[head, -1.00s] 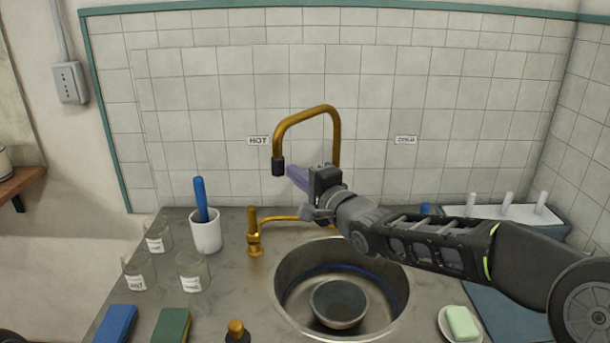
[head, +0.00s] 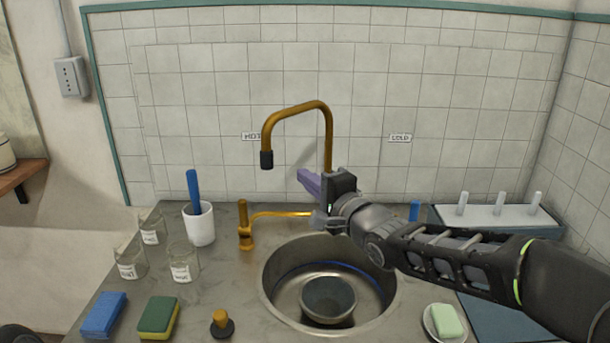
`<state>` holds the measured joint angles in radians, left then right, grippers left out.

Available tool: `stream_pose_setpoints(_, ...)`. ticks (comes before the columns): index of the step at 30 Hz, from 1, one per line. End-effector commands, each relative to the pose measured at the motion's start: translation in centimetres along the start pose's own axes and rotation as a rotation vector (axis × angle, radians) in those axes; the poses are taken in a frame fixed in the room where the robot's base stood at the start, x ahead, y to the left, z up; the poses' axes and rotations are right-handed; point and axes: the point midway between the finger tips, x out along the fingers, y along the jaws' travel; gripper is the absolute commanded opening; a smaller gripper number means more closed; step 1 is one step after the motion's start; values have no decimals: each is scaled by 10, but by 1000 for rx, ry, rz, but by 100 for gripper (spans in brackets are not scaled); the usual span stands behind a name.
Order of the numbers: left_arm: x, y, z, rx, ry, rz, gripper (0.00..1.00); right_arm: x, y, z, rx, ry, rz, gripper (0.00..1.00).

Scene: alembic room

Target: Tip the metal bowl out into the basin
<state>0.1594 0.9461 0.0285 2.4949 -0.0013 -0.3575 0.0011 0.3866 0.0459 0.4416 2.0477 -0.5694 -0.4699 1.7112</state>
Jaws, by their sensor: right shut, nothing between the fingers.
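The metal bowl (head: 328,296) is a grey, round bowl sitting upright inside the round steel basin (head: 277,296). Its inside looks dark, and I cannot tell what it holds. The basin has a blue line around its inner wall. My right gripper (head: 309,182) has purple fingers and is shut and empty. It is in the air above the back of the basin, near the tap, and apart from the bowl. My right forearm covers part of the basin's back right rim. My left gripper is not in view.
A brass tap (head: 328,135) arches behind the basin, with a brass handle (head: 244,225) to its left. Glass jars (head: 182,262), a white cup (head: 199,224), sponges (head: 158,318) and a stopper (head: 222,322) stand left. A soap dish (head: 431,325) and a white rack (head: 500,216) are right.

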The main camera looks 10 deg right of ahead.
Motion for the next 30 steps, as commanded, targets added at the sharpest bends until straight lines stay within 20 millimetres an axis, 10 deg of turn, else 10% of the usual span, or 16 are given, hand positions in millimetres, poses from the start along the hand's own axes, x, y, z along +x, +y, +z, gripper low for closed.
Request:
stream_pose_setpoints(12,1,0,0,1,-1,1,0,-59,0,8,0,2,0,0)
stream_pose_setpoints(30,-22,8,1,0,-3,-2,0,-61,-25,9,0,2,0,0)
